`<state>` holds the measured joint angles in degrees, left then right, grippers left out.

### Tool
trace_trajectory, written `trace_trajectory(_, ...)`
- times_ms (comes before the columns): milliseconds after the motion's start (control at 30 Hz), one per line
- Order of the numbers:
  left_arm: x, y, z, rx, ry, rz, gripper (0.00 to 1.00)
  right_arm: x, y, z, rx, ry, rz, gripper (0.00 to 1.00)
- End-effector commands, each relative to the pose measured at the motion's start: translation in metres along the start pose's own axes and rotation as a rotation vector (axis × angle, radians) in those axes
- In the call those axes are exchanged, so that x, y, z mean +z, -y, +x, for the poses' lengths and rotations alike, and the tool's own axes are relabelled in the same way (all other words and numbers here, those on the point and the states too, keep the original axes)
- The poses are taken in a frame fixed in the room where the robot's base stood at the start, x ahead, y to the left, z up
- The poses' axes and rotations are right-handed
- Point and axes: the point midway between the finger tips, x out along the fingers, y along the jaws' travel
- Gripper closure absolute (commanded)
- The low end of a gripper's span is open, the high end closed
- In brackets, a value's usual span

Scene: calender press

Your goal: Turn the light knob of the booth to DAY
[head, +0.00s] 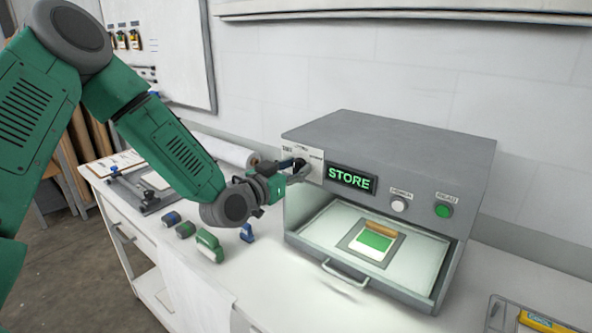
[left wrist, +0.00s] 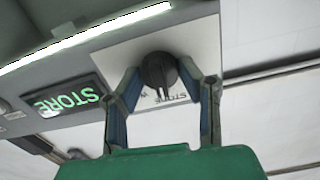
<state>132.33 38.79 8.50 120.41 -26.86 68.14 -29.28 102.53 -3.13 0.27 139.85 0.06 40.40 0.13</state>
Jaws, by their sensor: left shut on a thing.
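The light booth (head: 385,140) is a grey box on the white bench, with a dial plate (head: 315,168) at the left of its front. Its display (head: 351,179) reads STORE in green. The black light knob (left wrist: 158,70) sits on the white plate in the left wrist view; its pointer is by the label STORE, which appears upside down. My left gripper (head: 296,168) is at the plate, with its fingers (left wrist: 163,78) on either side of the knob and shut on it. In the head view the fingers partly hide the knob. My right gripper is not in view.
The booth's drawer (head: 345,274) is pulled out, with a green and white card (head: 374,243) inside. Small blue and green tools (head: 209,245) lie on the bench below my arm.

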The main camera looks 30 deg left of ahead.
Motion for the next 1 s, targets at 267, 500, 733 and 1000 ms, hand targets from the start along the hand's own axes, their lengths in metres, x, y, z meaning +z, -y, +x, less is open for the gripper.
trace_trajectory(267, 0.001, 0.003, 0.000, -0.005, -0.005, -0.234, 0.96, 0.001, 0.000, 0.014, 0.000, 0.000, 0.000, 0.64)
trace_trajectory(500, 0.001, 0.004, 0.000, -0.006, -0.006, -0.463, 0.96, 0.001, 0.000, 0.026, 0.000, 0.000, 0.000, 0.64)
trace_trajectory(733, 0.002, 0.005, 0.000, -0.005, -0.007, -0.682, 0.96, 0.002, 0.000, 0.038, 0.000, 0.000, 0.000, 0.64)
trace_trajectory(1000, 0.002, 0.006, 0.001, -0.005, -0.008, -0.910, 0.96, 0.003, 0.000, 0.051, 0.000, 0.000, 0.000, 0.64)
